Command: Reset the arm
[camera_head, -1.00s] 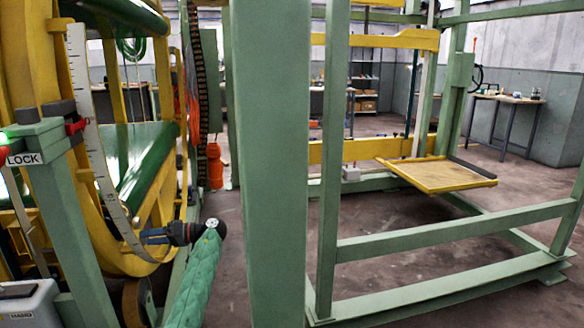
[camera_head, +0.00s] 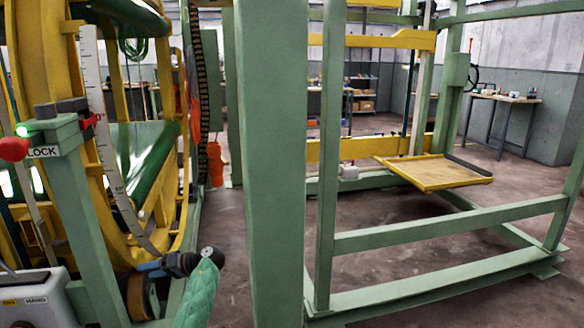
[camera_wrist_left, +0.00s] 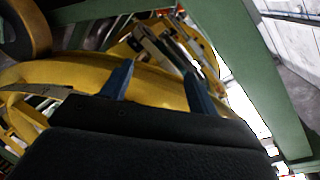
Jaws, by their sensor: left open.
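My left arm in its green padded sleeve (camera_head: 203,292) comes up from the bottom in the head view. My left gripper (camera_head: 150,268) is at its end, pointing left, low beside the ring inverter's yellow ring (camera_head: 112,215). In the left wrist view its two blue fingers (camera_wrist_left: 157,85) stand apart with nothing held between them. Yellow ring parts (camera_wrist_left: 70,75) lie behind the fingers; I cannot tell whether they touch. My right gripper is not in view.
A green post (camera_head: 275,170) stands close to my arm's right. A LOCK label (camera_head: 42,152) and a red knob (camera_head: 14,148) are at the left, above a grey box (camera_head: 38,298). A yellow-edged platform (camera_head: 434,172) stands right, over open floor.

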